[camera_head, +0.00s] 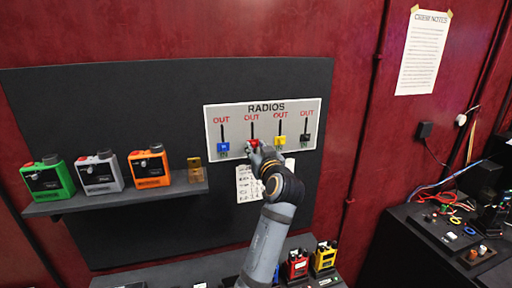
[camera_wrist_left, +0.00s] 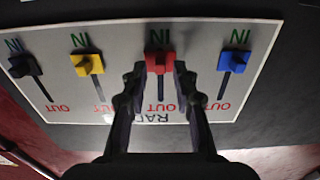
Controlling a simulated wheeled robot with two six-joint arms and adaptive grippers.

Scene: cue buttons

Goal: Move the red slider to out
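The red slider (camera_head: 254,142) is at the IN end, the lower end, of its slot on the grey RADIOS panel (camera_head: 292,107). In the left wrist view the red slider (camera_wrist_left: 160,62) sits between the fingertips of my left gripper (camera_wrist_left: 160,76), which appear to touch its two sides. In the head view my left gripper (camera_head: 257,152) reaches up to the slider from below and hides the IN label under it. The OUT label is at the slot's upper end. My right gripper is not in view.
Blue (camera_head: 223,147), yellow (camera_head: 280,140) and black (camera_head: 305,138) sliders flank the red one, also at IN. A shelf (camera_head: 120,199) at left holds green, grey and orange radios. A lower surface holds red and yellow radios (camera_head: 325,257). A note (camera_head: 248,184) hangs below the panel.

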